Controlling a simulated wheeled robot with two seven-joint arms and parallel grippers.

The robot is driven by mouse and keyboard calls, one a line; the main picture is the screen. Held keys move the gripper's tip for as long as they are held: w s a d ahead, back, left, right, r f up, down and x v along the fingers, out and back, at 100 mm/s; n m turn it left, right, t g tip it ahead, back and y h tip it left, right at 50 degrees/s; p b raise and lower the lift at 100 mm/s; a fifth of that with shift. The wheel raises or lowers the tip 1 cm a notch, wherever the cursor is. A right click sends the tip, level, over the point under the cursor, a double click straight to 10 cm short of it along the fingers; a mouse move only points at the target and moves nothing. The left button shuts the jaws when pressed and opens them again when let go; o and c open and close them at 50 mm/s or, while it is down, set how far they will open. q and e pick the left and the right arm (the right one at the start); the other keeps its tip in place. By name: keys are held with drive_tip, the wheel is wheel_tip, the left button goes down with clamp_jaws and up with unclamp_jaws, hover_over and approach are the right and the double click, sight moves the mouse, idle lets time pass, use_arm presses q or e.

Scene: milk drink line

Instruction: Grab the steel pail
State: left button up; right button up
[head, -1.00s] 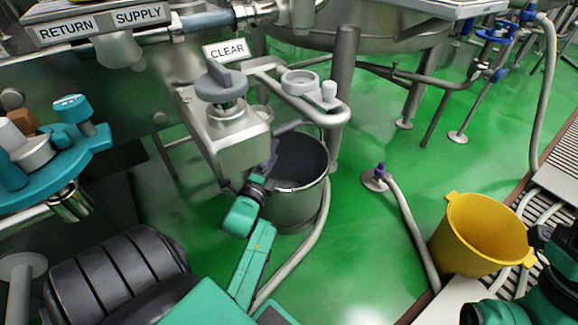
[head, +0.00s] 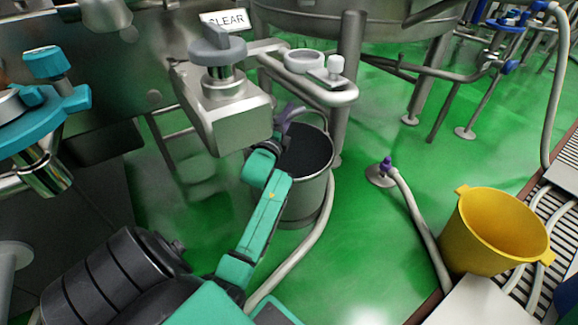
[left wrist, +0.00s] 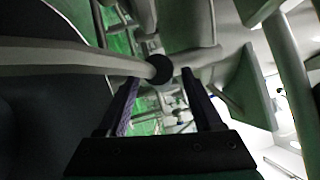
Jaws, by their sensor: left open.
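The steel pail (head: 312,205) stands on the green floor below the grey valve box, its dark inside facing up. Its thin bail handle (head: 318,112) is raised over the rim. My left gripper (head: 286,116) is at the pail's upper back left, close to the handle, with purple fingers partly hidden. In the left wrist view the left gripper (left wrist: 162,88) is open, and a pale bar with a dark round end (left wrist: 158,69) crosses at its fingertips. I cannot tell whether it touches them. My right gripper is not in view.
The valve box (head: 225,120) with its grey knob overhangs the pail's left side. A pipe frame (head: 345,95) stands behind it. A hose (head: 300,262) runs past the pail's right. A yellow bucket (head: 470,240) stands at the right.

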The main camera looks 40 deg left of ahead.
use_arm(q)
drive_tip(key=shift+w+a, duration=0.2)
drive_tip(key=shift+w, duration=0.4)
clamp_jaws()
idle(0.8)
drive_tip(key=shift+r, duration=0.55)
drive_tip(key=shift+f, duration=0.1)
